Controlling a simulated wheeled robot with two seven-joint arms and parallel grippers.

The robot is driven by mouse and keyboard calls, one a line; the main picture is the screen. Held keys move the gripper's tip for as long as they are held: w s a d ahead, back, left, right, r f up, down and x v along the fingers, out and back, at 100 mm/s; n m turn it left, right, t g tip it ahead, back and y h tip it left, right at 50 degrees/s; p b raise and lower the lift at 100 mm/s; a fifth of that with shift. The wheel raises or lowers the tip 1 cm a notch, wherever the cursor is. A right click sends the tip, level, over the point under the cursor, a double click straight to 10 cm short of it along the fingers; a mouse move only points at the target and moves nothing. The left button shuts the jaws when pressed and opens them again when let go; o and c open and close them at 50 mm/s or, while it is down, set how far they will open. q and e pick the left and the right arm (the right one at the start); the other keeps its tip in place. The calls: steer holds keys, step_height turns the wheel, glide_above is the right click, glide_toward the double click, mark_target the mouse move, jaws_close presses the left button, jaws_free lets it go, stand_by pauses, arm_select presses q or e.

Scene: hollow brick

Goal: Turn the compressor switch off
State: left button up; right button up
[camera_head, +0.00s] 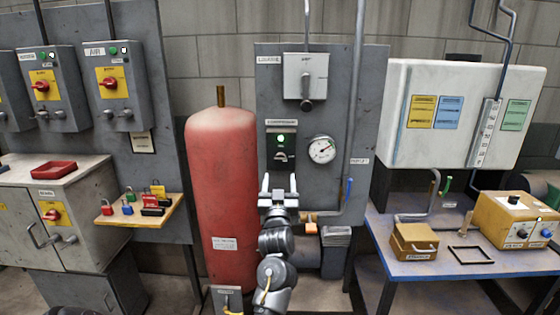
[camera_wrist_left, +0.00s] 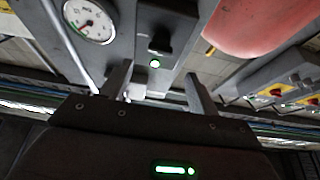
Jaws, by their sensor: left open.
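The compressor switch (camera_head: 281,157) is a small dark knob on a labelled plate on the grey panel, below a lit green lamp (camera_head: 281,138). My left gripper (camera_head: 279,181) is open and empty, just below the switch in the head view, with its two pale fingers pointing at the panel. In the left wrist view the scene looks upside down. There the black knob (camera_wrist_left: 160,42) and the lit green lamp (camera_wrist_left: 155,63) lie beyond the gap between the open fingers (camera_wrist_left: 157,78), apart from them. My right gripper is not in view.
A round gauge (camera_head: 322,149) is right of the switch and a grey box with a handle (camera_head: 306,80) is above it. A red tank (camera_head: 222,190) stands close on the left. A pipe with a blue handle (camera_head: 349,190) runs on the right. A blue table (camera_head: 440,268) stands farther right.

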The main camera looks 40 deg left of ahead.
mark_target(280, 161)
arm_select(q)
steer(key=p+x, duration=0.2)
steer(key=x, duration=0.5)
steer(key=shift+w+a+r, duration=0.1)
steer(key=shift+w+a, duration=0.1)
steer(key=shift+w+a+r, duration=0.15)
steer(key=shift+w+a, duration=0.2)
steer(key=shift+w, duration=0.15)
steer(key=shift+c, duration=0.4)
steer(key=c, duration=0.9)
